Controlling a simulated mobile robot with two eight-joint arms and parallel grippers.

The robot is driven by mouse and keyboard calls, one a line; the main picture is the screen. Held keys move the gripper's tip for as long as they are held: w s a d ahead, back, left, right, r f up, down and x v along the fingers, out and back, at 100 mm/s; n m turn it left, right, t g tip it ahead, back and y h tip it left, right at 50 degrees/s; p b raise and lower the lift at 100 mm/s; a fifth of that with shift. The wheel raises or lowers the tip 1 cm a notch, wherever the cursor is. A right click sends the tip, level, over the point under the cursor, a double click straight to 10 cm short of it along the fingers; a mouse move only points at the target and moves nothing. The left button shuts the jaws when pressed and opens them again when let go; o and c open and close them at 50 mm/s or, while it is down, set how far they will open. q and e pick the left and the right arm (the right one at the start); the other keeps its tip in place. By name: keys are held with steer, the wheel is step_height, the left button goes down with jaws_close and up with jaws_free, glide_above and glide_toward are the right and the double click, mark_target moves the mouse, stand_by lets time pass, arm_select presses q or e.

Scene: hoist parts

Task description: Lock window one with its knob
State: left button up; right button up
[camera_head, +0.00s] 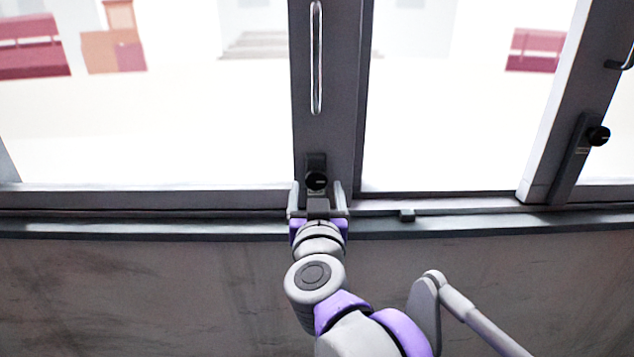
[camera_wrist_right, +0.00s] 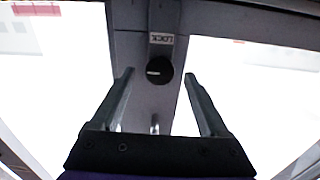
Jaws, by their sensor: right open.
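The window's dark grey frame post (camera_head: 328,120) stands upright in the middle of the head view. A round black knob (camera_head: 316,181) sits on a dark plate low on this post. In the right wrist view the knob (camera_wrist_right: 159,70) has a short light mark lying about level, and a small lettered label (camera_wrist_right: 161,38) is above it. My right gripper (camera_head: 317,190) is open, with one finger on each side of the knob. In the wrist view the fingers stand apart from the knob, with gaps on both sides. My left gripper is not in view.
A long pale handle (camera_head: 316,58) is on the post above the knob. Another black knob (camera_head: 598,135) is on a slanted frame at the right.

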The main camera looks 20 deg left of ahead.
mark_target(316, 178)
steer(key=shift+x, duration=1.4)
jaws_close()
